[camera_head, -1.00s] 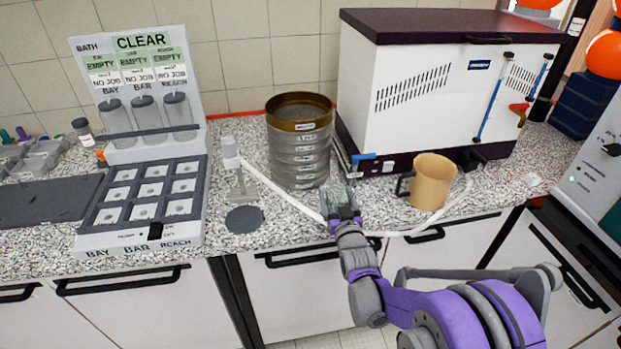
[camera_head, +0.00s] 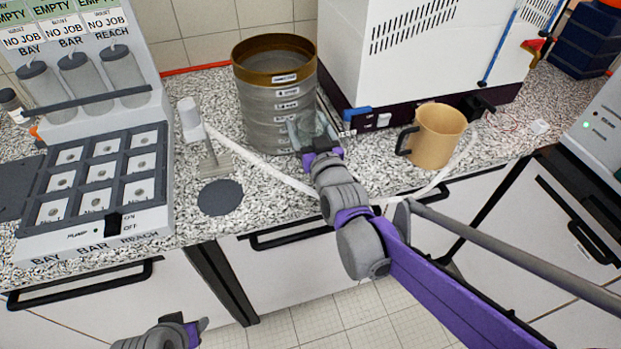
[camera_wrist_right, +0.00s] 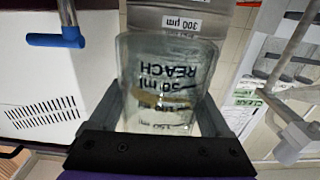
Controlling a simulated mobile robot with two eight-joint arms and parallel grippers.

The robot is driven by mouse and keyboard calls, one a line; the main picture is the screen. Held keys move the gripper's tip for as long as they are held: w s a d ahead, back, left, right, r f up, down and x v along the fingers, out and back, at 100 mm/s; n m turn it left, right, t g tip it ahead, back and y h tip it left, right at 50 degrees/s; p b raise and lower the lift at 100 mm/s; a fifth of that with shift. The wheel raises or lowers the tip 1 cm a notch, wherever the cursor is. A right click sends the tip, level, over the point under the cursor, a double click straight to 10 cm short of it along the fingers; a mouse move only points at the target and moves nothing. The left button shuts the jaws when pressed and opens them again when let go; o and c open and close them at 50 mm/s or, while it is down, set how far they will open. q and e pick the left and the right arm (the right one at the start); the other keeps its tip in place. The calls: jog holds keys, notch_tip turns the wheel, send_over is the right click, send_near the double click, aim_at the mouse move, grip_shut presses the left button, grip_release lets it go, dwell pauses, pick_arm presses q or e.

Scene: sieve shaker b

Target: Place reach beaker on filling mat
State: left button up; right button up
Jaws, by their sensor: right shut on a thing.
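The reach beaker (camera_head: 314,124) is clear glass. In the right wrist view the beaker (camera_wrist_right: 168,85) shows upside-down "REACH" and "50 ml" lettering. My right gripper (camera_head: 318,148) is shut on it, with a finger on each side, in front of the lower right of the sieve stack. A dark round mat (camera_head: 220,197), which looks like the filling mat, lies bare on the counter, left of the beaker and below a white nozzle stand (camera_head: 205,140). My left gripper (camera_head: 200,328) is at the bottom left, below the counter; its jaws are unclear.
The sieve stack (camera_head: 272,105) stands behind the beaker. A tan mug (camera_head: 437,137) stands to the right. A white hose (camera_head: 262,172) runs from the nozzle stand across the counter. A labelled bay rack (camera_head: 90,232) stands left of the mat.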

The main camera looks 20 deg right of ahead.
notch_tip(320, 180, down, 9)
jog(key=shift+w+r+b, duration=0.1)
jog(key=shift+b, duration=0.9)
jog(key=shift+f, duration=0.45)
jog(key=shift+f, duration=0.2)
jog(key=o, duration=1.2)
jog(key=shift+o, duration=0.2)
